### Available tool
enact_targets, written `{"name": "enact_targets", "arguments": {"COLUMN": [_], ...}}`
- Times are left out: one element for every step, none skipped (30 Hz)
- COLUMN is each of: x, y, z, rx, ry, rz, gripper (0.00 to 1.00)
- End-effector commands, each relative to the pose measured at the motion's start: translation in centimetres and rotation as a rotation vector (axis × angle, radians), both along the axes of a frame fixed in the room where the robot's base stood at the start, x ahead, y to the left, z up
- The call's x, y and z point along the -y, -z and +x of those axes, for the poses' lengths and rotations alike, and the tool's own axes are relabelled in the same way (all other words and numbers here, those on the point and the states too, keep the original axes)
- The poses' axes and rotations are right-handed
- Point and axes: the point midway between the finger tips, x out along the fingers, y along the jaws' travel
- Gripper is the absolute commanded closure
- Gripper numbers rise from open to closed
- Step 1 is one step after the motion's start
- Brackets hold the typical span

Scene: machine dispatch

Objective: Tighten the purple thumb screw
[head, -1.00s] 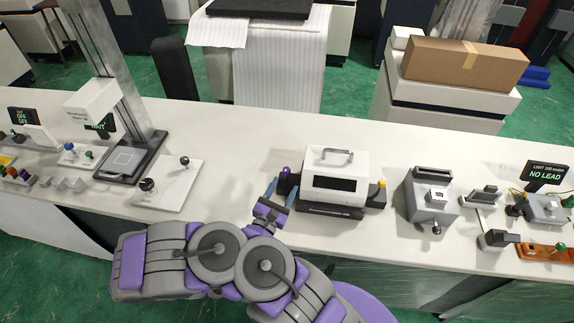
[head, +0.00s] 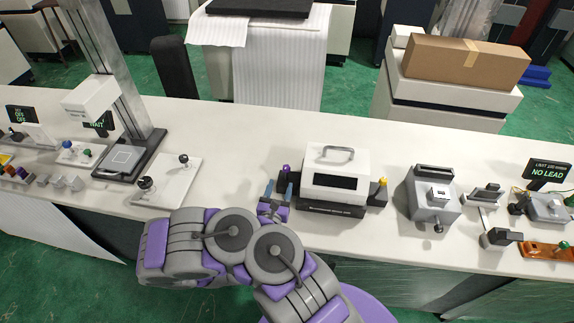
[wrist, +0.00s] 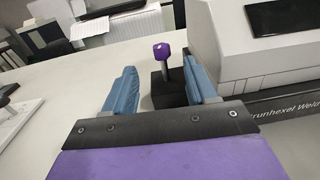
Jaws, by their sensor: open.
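The purple thumb screw (head: 286,168) stands upright on a dark block at the left side of the white machine (head: 335,175). In the wrist view the purple knob (wrist: 161,50) sits on a thin grey stem above the black block (wrist: 170,87). My gripper (head: 278,189) is open, with its two blue fingers pointing toward the block from the near side. In the wrist view my gripper (wrist: 164,88) has the screw and block in line with the gap, nearer the right finger. The knob appears beyond the fingertips, and I cannot tell whether anything touches.
A yellow-topped knob (head: 382,183) is on the machine's right side. A grey device (head: 433,200) stands further right. A white plate with black knobs (head: 166,180) lies to the left. The bench between that plate and my gripper is clear.

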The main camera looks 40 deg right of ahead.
Motion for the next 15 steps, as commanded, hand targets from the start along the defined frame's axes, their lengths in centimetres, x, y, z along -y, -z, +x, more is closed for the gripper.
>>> {"name": "enact_targets", "arguments": {"x": [0.6,0.9,1.2,1.5,1.8,2.2,2.5,2.8,3.2,3.5,3.8,4.2,4.5,4.8,5.2], "y": [0.1,0.1,0.2,0.1,0.1,0.1,0.1,0.1,0.1,0.1,0.1,0.1,0.1,0.1,0.1], "z": [0.3,0.5,0.8,1.0,1.3,1.5,1.8,2.0,2.3,2.6,2.8,3.1,3.4,3.6,3.9], "rx": [0.004,0.003,0.002,0.002,0.002,0.002,0.003,0.004,0.005,0.006,0.005,0.006,0.006,0.005,0.004], "ry": [0.004,0.005,0.004,0.005,0.004,0.004,0.004,0.005,0.005,0.005,0.004,0.005,0.004,0.004,0.004], "rz": [0.0,0.001,0.001,0.0,0.0,0.0,-0.001,0.0,0.002,0.002,0.002,0.002,0.002,0.001,0.002], "gripper": [0.43,0.43,0.43,0.43,0.43,0.43,0.43,0.43,0.43,0.43,0.43,0.43,0.43,0.43,0.43]}}
